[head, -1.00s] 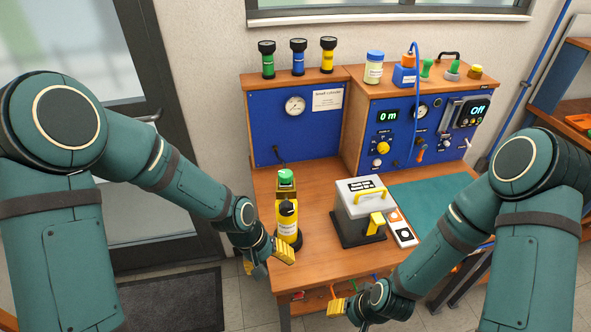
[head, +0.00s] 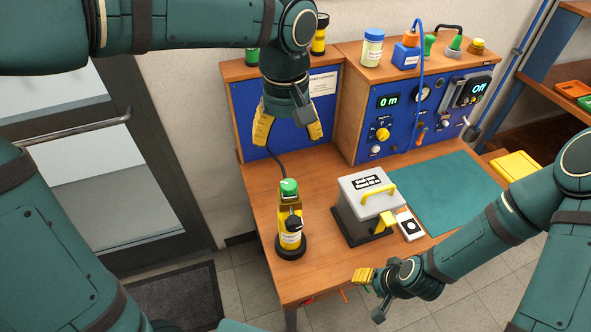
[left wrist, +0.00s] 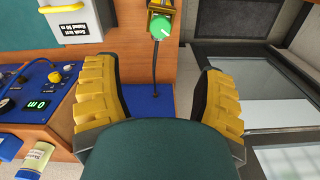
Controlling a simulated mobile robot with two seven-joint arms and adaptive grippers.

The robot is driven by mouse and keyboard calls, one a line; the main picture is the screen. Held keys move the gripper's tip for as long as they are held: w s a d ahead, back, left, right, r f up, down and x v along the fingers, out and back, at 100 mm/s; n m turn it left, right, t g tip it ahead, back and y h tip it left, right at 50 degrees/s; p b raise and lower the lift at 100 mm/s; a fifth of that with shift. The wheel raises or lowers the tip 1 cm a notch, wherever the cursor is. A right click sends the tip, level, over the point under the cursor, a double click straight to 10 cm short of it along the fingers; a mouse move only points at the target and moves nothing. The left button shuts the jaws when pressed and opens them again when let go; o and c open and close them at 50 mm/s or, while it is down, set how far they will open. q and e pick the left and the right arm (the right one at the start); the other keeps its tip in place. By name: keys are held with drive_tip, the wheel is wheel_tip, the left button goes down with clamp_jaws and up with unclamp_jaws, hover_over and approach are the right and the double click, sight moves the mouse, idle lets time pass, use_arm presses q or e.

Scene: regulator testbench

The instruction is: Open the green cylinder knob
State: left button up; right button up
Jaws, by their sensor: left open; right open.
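The yellow cylinder (head: 291,236) stands upright in a black base near the left front of the wooden bench. Its green knob (head: 288,186) is on top and faces up. The green knob also shows at the top of the left wrist view (left wrist: 160,27), beyond the fingertips and clear of them. My left gripper (head: 288,138) is open and empty, pointing down above and behind the cylinder, in front of the blue back panel. Its yellow fingers also show in the left wrist view (left wrist: 160,85). My right gripper (head: 368,290) is by the bench's front edge, away from the cylinder.
A grey box with a yellow handle (head: 362,208) stands right of the cylinder. A teal mat (head: 447,190) lies further right. A blue control panel (head: 404,155) and shelf with bottles stand behind. A hose (head: 277,165) runs behind the cylinder. Bare wood lies around the cylinder.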

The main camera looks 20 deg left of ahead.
sight(289, 184)
use_arm(q)
wheel_tip(289, 184, down, 14)
drive_tip(key=shift+s+r+b, duration=0.15)
drive_tip(key=shift+b, duration=0.85)
drive_tip(key=shift+o, duration=0.2)
clamp_jaws()
